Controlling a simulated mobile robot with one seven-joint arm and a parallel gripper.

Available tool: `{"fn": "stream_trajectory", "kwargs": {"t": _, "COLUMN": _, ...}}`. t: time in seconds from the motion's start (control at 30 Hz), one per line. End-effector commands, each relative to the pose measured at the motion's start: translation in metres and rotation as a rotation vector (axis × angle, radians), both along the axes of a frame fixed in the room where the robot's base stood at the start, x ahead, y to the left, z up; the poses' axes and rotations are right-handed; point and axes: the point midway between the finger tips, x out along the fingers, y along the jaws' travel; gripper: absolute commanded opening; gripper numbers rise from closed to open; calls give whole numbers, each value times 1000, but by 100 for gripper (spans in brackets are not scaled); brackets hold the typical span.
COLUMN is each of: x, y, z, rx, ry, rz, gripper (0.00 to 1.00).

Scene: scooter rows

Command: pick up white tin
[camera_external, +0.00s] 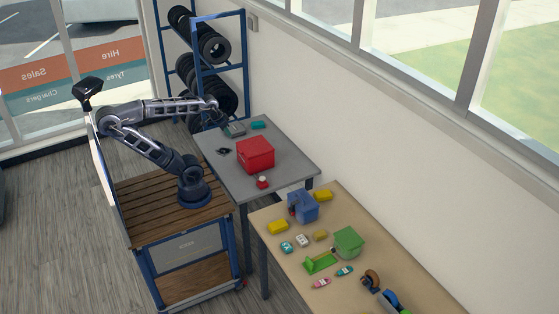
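I cannot pick out a white tin with certainty. A small whitish item (302,240) lies on the tan table, between a small teal-and-white item (287,247) and a small mustard item (320,235). A small red item with a pale top (262,182) sits near the front of the grey table. My gripper (221,120) is over the far left part of the grey table (222,173), near a grey device (235,129) and well away from the whitish item. Its fingers are too small to tell open from shut.
A tyre rack (203,65) stands behind.

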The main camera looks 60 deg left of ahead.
Motion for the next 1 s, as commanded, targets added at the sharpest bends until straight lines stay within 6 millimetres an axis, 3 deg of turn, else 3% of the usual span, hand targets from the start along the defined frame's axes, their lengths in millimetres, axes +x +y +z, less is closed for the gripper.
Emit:
{"fn": "stream_trajectory", "kwargs": {"t": 0.03, "x": 0, "y": 0, "z": 0, "rx": 0, "ry": 0, "rz": 0, "gripper": 31}}
{"fn": "stream_trajectory", "kwargs": {"t": 0.2, "x": 0, "y": 0, "z": 0, "rx": 0, "ry": 0, "rz": 0, "gripper": 64}}
{"fn": "stream_trajectory", "kwargs": {"t": 0.57, "x": 5, "y": -3, "z": 0, "rx": 8, "ry": 3, "rz": -17, "gripper": 64}}
{"fn": "stream_trajectory", "kwargs": {"t": 0.77, "x": 40, "y": -28, "z": -2, "rx": 57, "ry": 18, "rz": -134, "gripper": 64}}
{"fn": "stream_trajectory", "kwargs": {"t": 1.0, "x": 93, "y": -79, "z": -14, "rx": 122, "ry": 36, "rz": -339, "gripper": 64}}
